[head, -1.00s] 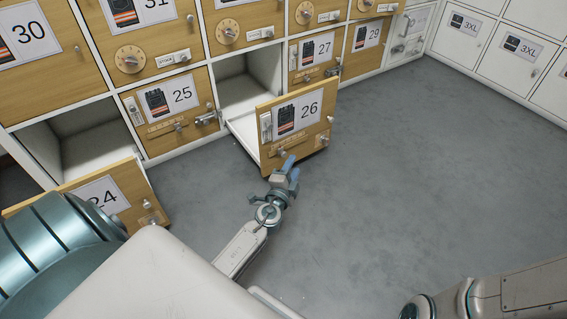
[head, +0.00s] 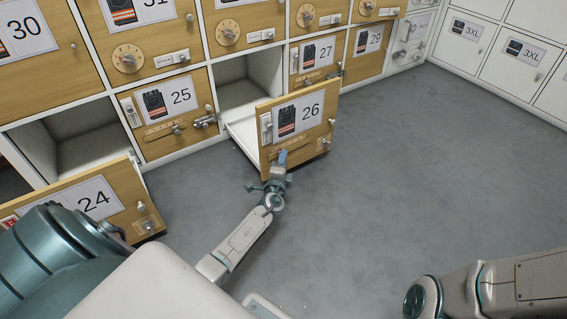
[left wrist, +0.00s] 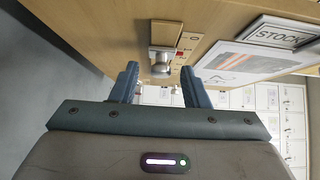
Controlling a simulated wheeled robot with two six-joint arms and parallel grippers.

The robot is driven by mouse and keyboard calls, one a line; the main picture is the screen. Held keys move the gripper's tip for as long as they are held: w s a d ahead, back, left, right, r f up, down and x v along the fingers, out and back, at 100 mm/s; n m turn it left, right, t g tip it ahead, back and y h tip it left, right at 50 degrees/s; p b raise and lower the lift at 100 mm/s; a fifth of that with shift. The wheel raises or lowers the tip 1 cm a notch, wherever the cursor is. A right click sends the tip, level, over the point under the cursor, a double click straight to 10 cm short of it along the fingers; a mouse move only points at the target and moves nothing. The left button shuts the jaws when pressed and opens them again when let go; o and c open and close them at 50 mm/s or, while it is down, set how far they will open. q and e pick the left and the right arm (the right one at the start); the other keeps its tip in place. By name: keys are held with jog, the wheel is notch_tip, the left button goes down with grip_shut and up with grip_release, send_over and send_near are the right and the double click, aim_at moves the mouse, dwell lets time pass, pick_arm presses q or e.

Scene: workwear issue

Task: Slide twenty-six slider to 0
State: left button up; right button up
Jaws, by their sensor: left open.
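Drawer 26 (head: 264,158) is pulled out from the cabinet, with a wooden front and a label reading 26. In the left wrist view a metallic slider knob (left wrist: 161,70) sits ahead of and between my fingertips, on a strip with small markings (left wrist: 187,42). I cannot read the setting. My left gripper (head: 280,165) is open at the lower front of the drawer; its two blue fingers (left wrist: 158,82) stand apart with nothing between them. My right gripper is outside the views.
Drawer 24 (head: 119,192) also stands open at the left. Closed door 25 (head: 162,132) and door 27 (head: 311,75) flank the open bay. White lockers (head: 513,60) stand at the far right. The grey floor (head: 420,170) to the right is clear.

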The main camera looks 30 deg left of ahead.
pick_arm(q)
jog(key=shift+w+a, duration=0.15)
jog(key=shift+w, duration=0.2)
grip_shut()
jog(key=s, duration=0.1)
jog(key=s+a, duration=0.1)
jog(key=shift+s, duration=0.4)
grip_release()
jog(key=shift+s+a, duration=0.1)
jog(key=p+v, duration=0.1)
jog(key=v, duration=0.9)
jog(key=shift+s, duration=0.4)
